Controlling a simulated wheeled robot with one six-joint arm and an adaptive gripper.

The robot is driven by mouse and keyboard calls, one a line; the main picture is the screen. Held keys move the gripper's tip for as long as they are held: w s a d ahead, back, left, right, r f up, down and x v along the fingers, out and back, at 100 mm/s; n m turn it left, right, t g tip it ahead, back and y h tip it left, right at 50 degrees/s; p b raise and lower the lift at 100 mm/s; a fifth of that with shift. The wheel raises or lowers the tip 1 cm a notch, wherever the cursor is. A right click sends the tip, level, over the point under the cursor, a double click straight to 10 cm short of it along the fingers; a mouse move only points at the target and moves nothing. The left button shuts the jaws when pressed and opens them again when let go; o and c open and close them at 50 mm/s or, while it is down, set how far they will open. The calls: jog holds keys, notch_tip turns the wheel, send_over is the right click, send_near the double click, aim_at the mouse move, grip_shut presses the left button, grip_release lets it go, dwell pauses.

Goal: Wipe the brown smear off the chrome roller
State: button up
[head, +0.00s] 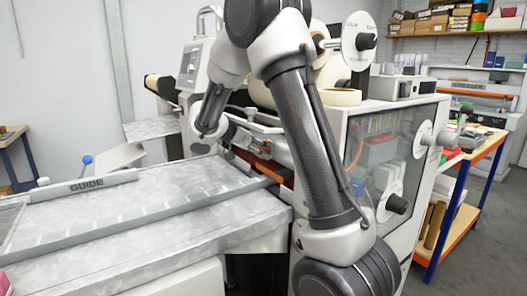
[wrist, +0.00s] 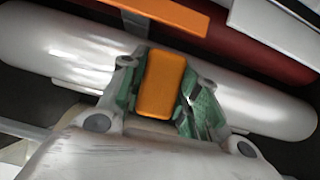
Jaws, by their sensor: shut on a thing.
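The chrome roller (wrist: 250,98) runs across the wrist view, sloping down from upper left to lower right, with a smooth shiny surface. My gripper (wrist: 160,82) is shut on an orange block (wrist: 165,82), held between its green-padded fingers. The block lies over the middle of the roller in the wrist view; I cannot tell whether it touches. No brown smear shows on the visible parts of the roller; the part behind the block and fingers is hidden. In the head view, my gripper's fingers and the roller cannot be made out clearly around the machine's opening.
A dark red roller (wrist: 235,42) lies beyond the chrome one, with an orange bar (wrist: 168,12) and a pale plate (wrist: 275,28) close above. A grey feed table (head: 150,215) marked GUIDE extends left. The machine's clear side panel (head: 385,150) stands right of my arm.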

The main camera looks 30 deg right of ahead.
jog(key=shift+a, duration=0.15)
jog(key=shift+s+a+r, duration=0.1)
jog(key=shift+a+r, duration=0.1)
jog(key=shift+a, duration=0.75)
jog(key=shift+w+a+r, duration=0.1)
jog(key=shift+a+r, duration=0.05)
jog(key=shift+a, duration=0.8)
jog(key=shift+s+a+r, duration=0.1)
jog(key=shift+a+r, duration=0.1)
jog(key=shift+a, duration=0.75)
jog(key=shift+a, duration=0.1)
jog(key=shift+a+r, duration=0.15)
jog(key=shift+a, duration=0.55)
jog(key=shift+a+r, duration=0.15)
jog(key=shift+a, duration=0.5)
